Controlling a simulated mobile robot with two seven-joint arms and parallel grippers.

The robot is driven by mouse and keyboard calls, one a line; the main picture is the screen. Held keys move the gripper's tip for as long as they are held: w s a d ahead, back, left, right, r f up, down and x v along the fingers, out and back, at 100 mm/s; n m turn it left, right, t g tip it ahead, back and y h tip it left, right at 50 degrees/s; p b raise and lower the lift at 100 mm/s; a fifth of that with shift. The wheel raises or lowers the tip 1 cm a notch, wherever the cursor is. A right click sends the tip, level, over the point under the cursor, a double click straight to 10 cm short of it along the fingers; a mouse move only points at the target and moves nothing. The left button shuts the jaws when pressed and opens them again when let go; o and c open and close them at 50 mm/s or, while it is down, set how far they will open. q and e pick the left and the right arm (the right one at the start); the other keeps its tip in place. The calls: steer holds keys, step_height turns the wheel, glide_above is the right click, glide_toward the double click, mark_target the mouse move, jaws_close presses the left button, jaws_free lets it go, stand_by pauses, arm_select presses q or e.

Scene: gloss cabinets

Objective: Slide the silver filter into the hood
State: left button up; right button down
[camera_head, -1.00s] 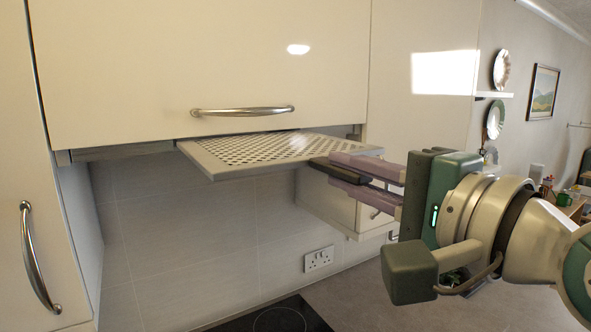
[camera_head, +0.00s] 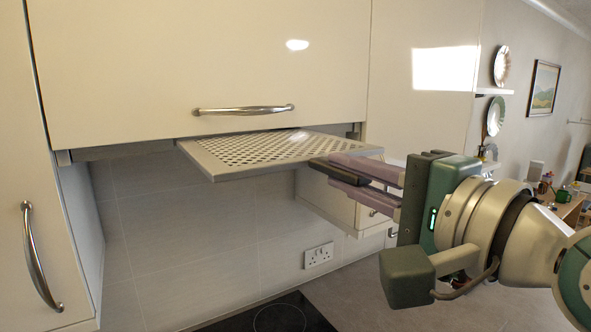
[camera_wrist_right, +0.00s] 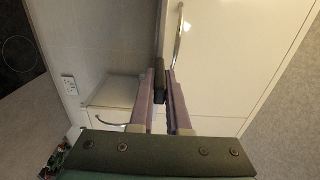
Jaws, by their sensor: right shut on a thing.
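The silver filter (camera_head: 262,152) is a flat perforated panel with a plain rim. It lies roughly level just under the hood (camera_head: 120,151), whose grey underside edge shows below the upper cabinet door. In the right wrist view the fingers close on the dark handle (camera_wrist_right: 160,74); the filter panel itself is not clear there. My left gripper is not in view.
The upper cabinet door (camera_head: 220,60) with a bar handle (camera_head: 243,110) hangs directly above the filter. A tall cabinet (camera_head: 30,220) stands at left. A dark hob (camera_head: 280,318) lies below, and a wall socket (camera_head: 318,256) is on the tiles. The space under the filter is free.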

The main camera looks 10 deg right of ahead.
arm_select(q)
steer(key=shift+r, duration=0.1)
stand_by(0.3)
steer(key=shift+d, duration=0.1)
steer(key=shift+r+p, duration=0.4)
steer(key=shift+p, duration=0.15)
stand_by(0.6)
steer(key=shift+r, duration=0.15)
stand_by(0.7)
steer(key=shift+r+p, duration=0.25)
steer(key=shift+p, duration=0.15)
stand_by(0.4)
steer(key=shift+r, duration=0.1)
stand_by(0.9)
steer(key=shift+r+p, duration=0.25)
steer(key=shift+p, duration=0.1)
stand_by(0.5)
